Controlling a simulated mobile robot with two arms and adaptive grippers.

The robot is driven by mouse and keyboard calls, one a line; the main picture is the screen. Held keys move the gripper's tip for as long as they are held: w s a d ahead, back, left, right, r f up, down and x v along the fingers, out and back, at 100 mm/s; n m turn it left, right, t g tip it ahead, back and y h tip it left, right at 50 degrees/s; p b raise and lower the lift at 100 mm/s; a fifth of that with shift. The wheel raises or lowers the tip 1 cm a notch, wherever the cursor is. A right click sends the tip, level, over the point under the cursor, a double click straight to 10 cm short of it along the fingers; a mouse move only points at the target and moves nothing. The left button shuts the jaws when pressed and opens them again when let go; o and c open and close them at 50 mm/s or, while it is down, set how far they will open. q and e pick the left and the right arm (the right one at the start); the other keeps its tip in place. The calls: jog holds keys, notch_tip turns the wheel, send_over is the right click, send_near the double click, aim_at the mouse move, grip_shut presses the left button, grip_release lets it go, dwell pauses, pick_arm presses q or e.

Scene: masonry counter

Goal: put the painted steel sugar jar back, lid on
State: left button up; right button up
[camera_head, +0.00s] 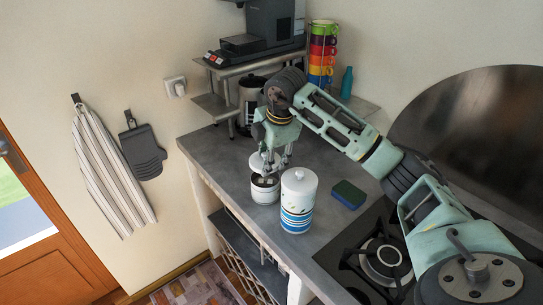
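A small white jar (265,193) with a dark band stands upright on the grey counter, its dark mouth partly showing. A pale round lid (257,162) is tilted above its far rim, partly hidden by my fingers; I cannot tell whether it touches the jar. My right gripper (273,170) points down at the jar's mouth and lid. Its grip on either is unclear. A taller white canister (297,213) with blue stripes and a white lid stands close on the right. Which one is the sugar jar is not clear. My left gripper is out of view.
The gas hob (384,258) is at front right. A metal shelf (213,105) with a coffee machine (262,25), stacked coloured cups (322,50) and a teal bottle (347,82) stands behind. The counter's left part is clear.

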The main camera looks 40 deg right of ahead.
aim_at(268, 184)
jog(key=shift+w+a+f+b, duration=0.1)
jog(key=shift+f+b, duration=0.2)
jog(key=shift+f, duration=0.25)
jog(key=shift+f+b, duration=0.3)
jog(key=shift+f, duration=0.45)
notch_tip(268, 184, down, 3)
jog(key=b, duration=0.2)
jog(key=shift+b, duration=0.35)
jog(key=shift+f, duration=0.4)
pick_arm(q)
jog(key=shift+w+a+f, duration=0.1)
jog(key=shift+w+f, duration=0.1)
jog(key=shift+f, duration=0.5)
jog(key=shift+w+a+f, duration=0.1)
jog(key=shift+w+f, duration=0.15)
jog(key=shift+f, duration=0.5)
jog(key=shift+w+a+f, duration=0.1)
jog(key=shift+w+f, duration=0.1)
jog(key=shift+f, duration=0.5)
pick_arm(e)
jog(key=shift+r, duration=0.1)
pick_arm(q)
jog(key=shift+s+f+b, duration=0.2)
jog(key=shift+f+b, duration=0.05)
jog(key=shift+b, duration=0.2)
pick_arm(e)
jog(key=shift+s+f, duration=0.3)
jog(key=shift+f, duration=0.3)
